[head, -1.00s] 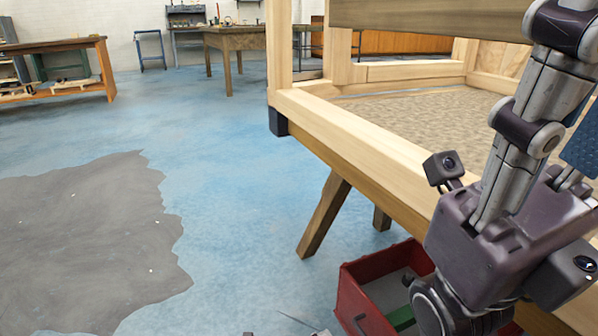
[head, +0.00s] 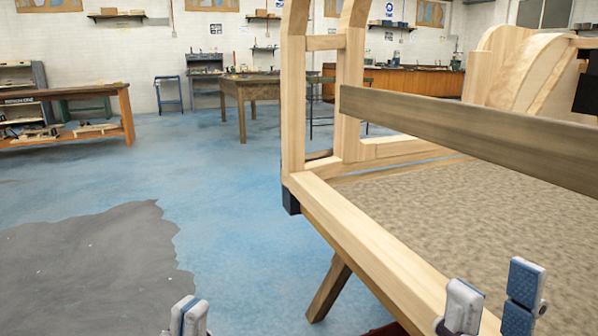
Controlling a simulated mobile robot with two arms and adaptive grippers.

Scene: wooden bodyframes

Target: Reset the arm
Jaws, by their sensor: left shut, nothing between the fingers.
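My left gripper (head: 187,316) shows at the bottom edge in the head view, over the floor left of the frame. Its fingers are together with nothing between them. My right gripper (head: 492,301) is at the bottom right, in front of the near rail of the wooden bodyframe (head: 352,235). Its two fingers stand apart and nothing shows between them. The rest of both arms is below the picture.
A dark wooden beam (head: 470,135) crosses the bodyframe above its textured floor panel (head: 455,215). A sloping leg (head: 329,290) stands under the frame. Workbenches stand at the far left (head: 127,115) and back (head: 242,92). Blue floor (head: 235,200) is clear on the left.

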